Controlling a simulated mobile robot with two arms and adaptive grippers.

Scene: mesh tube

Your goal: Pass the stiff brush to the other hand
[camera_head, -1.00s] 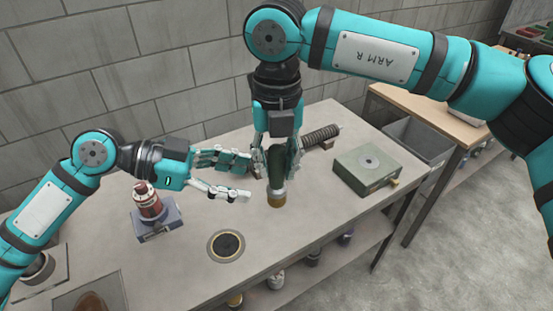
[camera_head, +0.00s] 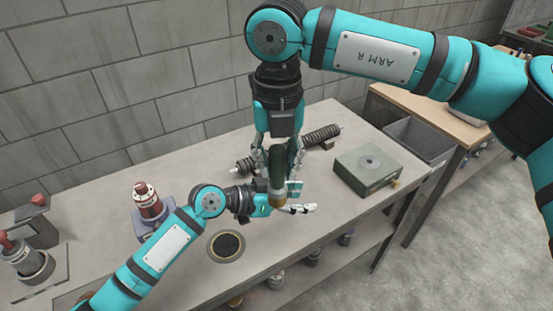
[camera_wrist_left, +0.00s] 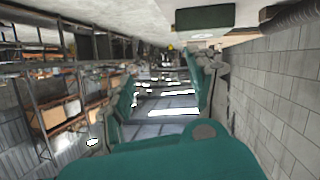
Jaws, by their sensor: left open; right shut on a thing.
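The stiff brush (camera_head: 277,188) seems to be the upright piece with a dark green upper part, a pale band and a brass-coloured lower end. My right gripper (camera_head: 278,166) points down and is shut on its upper part, above the table. My left gripper (camera_head: 296,198) lies low and level at the brush's lower end, with its open fingers reaching to the right past it. I cannot tell whether they touch the brush. In the left wrist view the left gripper (camera_wrist_left: 165,85) has its fingers spread, and I cannot make out the brush between them.
A dark ribbed rod (camera_head: 320,137) lies behind the grippers. A grey-green box (camera_head: 367,173) stands to the right, a red bottle (camera_head: 149,203) on a stand to the left. A round black-centred disc (camera_head: 227,246) lies in front on the grey table (camera_head: 215,273).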

